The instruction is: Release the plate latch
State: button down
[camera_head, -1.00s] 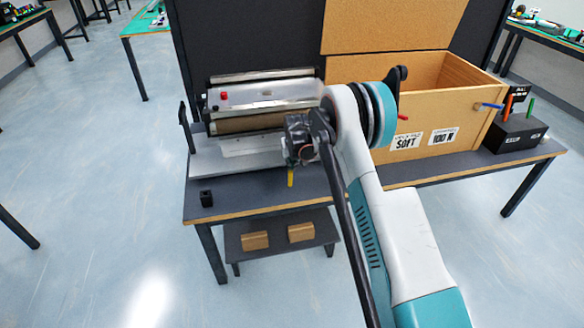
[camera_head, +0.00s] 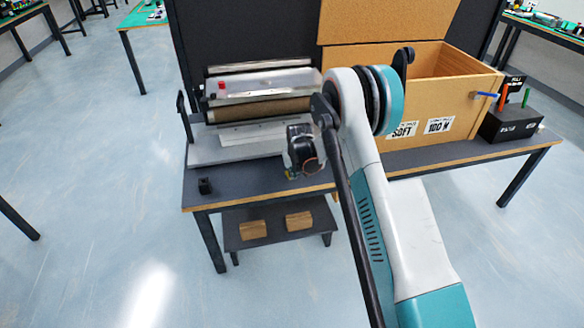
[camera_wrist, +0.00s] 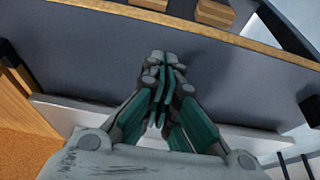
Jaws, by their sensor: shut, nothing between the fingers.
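The machine (camera_head: 262,85), with a silver top, a brown roller (camera_head: 258,110) and a red button (camera_head: 221,86), stands on a pale base plate (camera_head: 205,152) on the dark table. A black upright lever (camera_head: 183,118) stands at its left end. I cannot tell which part is the plate latch. My gripper (camera_wrist: 163,72) is shut and empty, above the dark tabletop in front of the plate. The plate's pale edge (camera_wrist: 75,106) crosses the wrist view behind the fingers. In the head view my wrist mostly hides the fingers.
A small black block (camera_head: 205,186) sits at the table's front left; it shows at the right in the wrist view (camera_wrist: 310,98). A wooden box (camera_head: 455,105) and a black pen holder (camera_head: 510,124) stand to the right. Wooden blocks (camera_head: 253,230) lie on the lower shelf.

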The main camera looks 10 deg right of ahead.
jog(key=shift+s+f, duration=0.5)
jog(key=shift+f, duration=0.1)
dwell(0.3)
jog(key=r, duration=0.2)
jog(key=w+r+p, duration=0.1)
jog(key=r, duration=0.1)
jog(key=shift+w, duration=0.2)
jog(key=s+p, duration=0.3)
jog(key=s, duration=0.6)
jog(key=shift+s+r, duration=0.25)
jog(key=shift+s, duration=0.1)
